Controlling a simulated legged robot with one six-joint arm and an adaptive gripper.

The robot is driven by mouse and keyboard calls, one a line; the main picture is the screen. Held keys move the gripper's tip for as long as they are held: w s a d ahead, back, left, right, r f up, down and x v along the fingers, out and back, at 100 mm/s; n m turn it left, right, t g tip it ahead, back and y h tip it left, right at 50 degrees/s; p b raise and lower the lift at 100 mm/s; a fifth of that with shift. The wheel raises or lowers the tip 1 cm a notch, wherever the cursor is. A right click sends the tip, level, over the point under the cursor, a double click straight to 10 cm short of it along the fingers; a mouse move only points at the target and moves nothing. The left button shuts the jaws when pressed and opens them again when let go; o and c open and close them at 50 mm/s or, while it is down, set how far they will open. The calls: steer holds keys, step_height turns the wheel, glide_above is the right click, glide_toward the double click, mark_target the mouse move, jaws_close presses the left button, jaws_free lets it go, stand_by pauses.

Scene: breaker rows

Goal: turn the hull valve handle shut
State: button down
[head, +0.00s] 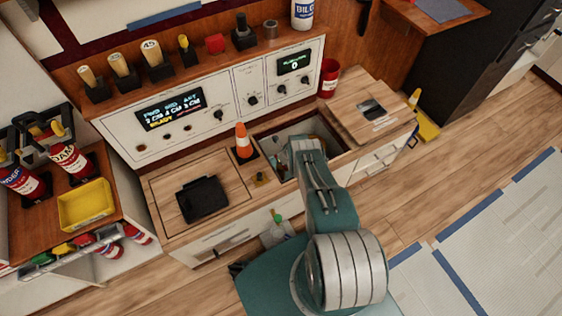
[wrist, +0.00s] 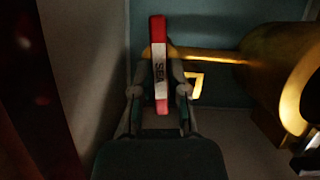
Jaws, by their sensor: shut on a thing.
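The valve handle (wrist: 159,35) is a red bar with a white label reading "SEA". It stands upright in the middle of the wrist view. A brass stem (wrist: 215,55) runs from it to a round brass body (wrist: 268,70) at the right. My gripper (wrist: 161,90) is shut on the handle, with a finger at each side of its lower half. In the head view my arm reaches down at the open compartment (head: 270,145) in the bench. My gripper and the handle are hidden there.
In the wrist view a dark reddish surface (wrist: 40,100) stands close at the left, and a grey-green wall is behind.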

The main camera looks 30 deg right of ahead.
steer(key=n+y, duration=0.1)
steer(key=n, duration=0.2)
stand_by(0.4)
steer(key=c, duration=0.6)
jaws_free()
steer(key=shift+f, duration=0.1)
steer(key=shift+c, duration=0.2)
steer(key=shift+d, duration=0.1)
steer(key=shift+d+r, duration=0.1)
steer(key=shift+r, duration=0.55)
steer(key=v, duration=1)
steer(key=shift+s+d+r, duration=0.15)
steer(key=shift+s+r, duration=0.05)
steer(key=shift+r, duration=0.05)
